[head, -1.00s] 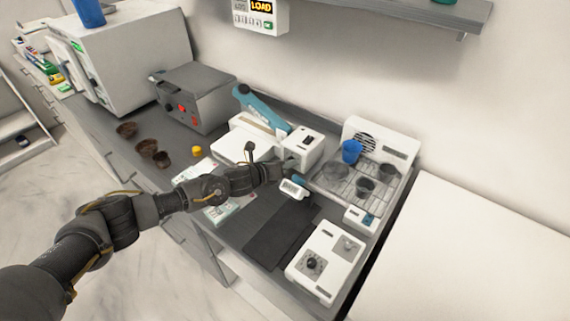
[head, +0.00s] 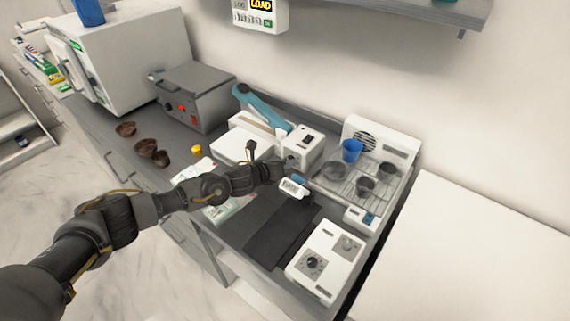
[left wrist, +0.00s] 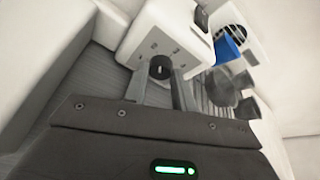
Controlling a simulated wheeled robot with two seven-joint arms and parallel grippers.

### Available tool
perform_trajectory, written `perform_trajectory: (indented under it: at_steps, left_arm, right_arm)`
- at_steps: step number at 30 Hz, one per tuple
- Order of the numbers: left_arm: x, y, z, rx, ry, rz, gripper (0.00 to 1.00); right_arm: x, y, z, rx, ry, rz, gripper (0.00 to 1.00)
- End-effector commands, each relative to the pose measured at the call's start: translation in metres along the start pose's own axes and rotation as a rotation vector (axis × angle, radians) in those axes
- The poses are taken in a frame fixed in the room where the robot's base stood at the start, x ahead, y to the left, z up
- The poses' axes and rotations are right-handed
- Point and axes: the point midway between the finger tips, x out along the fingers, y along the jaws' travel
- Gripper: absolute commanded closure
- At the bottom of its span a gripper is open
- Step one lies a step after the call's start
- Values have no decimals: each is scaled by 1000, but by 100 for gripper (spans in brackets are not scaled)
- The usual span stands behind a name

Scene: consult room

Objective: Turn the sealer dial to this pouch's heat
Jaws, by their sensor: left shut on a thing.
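The sealer (head: 302,147) is a white box with a blue-teal lever arm (head: 262,106), standing at the back of the counter. Its small black dial (left wrist: 160,68) has a pale pointer mark and sits on the box's front face in the left wrist view. My left gripper (left wrist: 160,80) has a finger on each side of the dial and is shut on it. In the head view my gripper (head: 286,172) reaches the front of the sealer and hides the dial. A flat printed pouch or sheet (head: 228,207) lies partly under my arm; its print is too small to read. My right gripper is not in view.
A dark mat (head: 270,240) lies nearer. A wire rack unit (head: 400,168) with cups is at the right, a white knob box (head: 325,262) at front right. Brown bowls (head: 147,147) lie left.

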Motion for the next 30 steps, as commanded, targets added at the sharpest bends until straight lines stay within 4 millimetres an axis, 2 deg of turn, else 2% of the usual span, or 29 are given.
perform_trajectory:
  at_steps: [19, 30]
  left_arm:
    - [2, -1, -5, 405, -23, 153, 97]
    - [1, -2, -3, 498, -27, 190, 97]
  right_arm:
    - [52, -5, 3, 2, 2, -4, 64]
    - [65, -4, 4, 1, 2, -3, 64]
